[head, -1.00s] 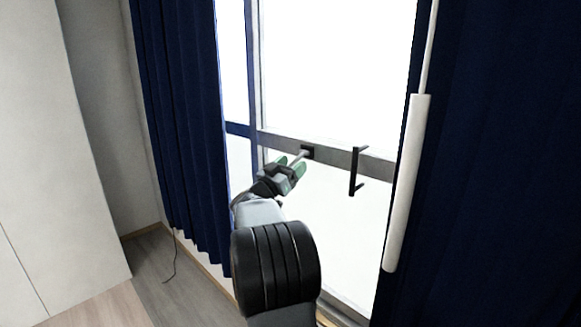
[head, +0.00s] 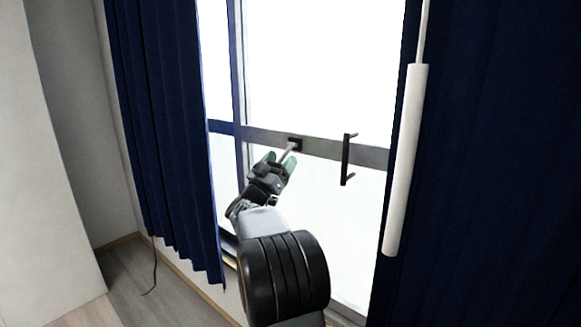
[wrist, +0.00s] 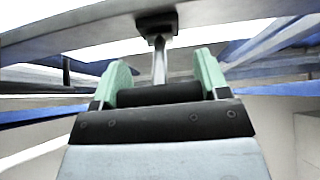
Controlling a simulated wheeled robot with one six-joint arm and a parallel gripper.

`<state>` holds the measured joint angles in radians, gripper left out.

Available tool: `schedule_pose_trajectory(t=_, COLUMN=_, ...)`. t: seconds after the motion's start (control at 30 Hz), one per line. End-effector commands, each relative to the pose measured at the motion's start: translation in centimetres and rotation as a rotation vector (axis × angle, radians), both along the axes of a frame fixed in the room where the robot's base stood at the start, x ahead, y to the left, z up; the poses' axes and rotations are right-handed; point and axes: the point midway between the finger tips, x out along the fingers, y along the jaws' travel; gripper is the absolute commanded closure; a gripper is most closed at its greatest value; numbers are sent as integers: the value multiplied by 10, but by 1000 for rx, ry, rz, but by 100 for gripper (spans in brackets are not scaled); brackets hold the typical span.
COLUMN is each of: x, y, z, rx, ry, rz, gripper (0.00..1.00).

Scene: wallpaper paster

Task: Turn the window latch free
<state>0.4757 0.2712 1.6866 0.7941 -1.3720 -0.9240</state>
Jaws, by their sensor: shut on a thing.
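The window latch has a dark square base (head: 295,143) on the grey cross rail of the window and a short light metal lever (head: 289,151) slanting down and left from it. In the wrist view the lever (wrist: 159,62) runs from its dark base (wrist: 156,22) down between my green fingertips. My gripper (head: 279,161) is shut on the lever's lower end; it also shows in the wrist view (wrist: 158,82). The lever's tip is partly hidden by the gripper's dark crossbar.
A black upright handle (head: 346,160) stands on the rail right of the latch. Dark blue curtains hang left (head: 165,130) and right (head: 490,160). A long white rod (head: 405,160) hangs before the right curtain. A thin cord (head: 154,265) hangs at lower left.

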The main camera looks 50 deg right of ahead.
Motion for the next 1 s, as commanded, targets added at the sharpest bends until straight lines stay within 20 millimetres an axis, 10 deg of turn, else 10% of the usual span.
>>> schedule_pose_trajectory(t=0.17, x=0, y=0, z=0, rx=1, ry=1, rz=0, gripper=75)
schedule_pose_trajectory(t=0.2, x=0, y=-1, z=-1, rx=1, ry=1, rz=0, gripper=31)
schedule_pose_trajectory(t=0.47, x=-1, y=-1, z=-1, rx=2, ry=1, rz=-2, gripper=6)
schedule_pose_trajectory(t=1.0, x=-2, y=31, z=-23, rx=3, ry=3, rz=2, gripper=6)
